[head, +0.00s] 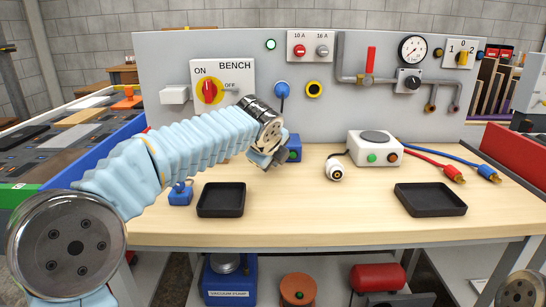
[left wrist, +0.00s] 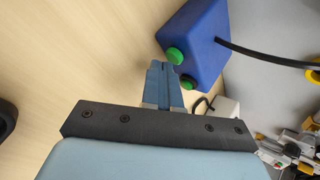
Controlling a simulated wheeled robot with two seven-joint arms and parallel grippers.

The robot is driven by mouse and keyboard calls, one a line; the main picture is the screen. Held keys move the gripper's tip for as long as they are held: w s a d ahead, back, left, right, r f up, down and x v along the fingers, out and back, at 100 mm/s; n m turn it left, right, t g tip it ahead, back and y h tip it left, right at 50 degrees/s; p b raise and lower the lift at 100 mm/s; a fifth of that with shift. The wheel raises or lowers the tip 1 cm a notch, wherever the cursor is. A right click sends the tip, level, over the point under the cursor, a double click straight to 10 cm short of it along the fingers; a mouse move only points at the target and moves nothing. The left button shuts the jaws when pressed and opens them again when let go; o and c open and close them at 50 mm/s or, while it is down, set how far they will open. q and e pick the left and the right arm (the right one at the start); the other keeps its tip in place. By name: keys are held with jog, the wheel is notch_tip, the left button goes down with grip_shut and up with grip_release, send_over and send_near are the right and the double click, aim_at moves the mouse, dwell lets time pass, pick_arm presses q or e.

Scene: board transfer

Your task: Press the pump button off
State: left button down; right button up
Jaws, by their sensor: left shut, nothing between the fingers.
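A blue box (left wrist: 203,36) with two green buttons stands on the bench; a black cable runs from it. One green button (left wrist: 174,56) shows clear in the left wrist view. In the head view my left gripper (head: 273,160) hides much of the blue box (head: 295,147). The blue vacuum pump (head: 230,280) is under the bench. My right gripper is out of view.
A white box (head: 362,157) with green and orange buttons stands right of the gripper, with a white-black connector (head: 335,169) before it. Black trays (head: 221,199) (head: 430,199) lie at the front. A grey panel (head: 350,120) rises behind. The front middle is clear.

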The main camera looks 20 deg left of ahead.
pick_arm(q)
jog(key=shift+s, duration=0.25)
jog(key=s+b, duration=0.1)
jog(key=s, duration=0.1)
jog(key=s+d+b, duration=0.1)
jog(key=s, duration=0.1)
jog(key=shift+s+d+f, duration=0.1)
jog(key=shift+s+d, duration=0.05)
jog(key=shift+d, duration=0.05)
jog(key=shift+s+d, duration=0.2)
jog(key=shift+s, duration=0.5)
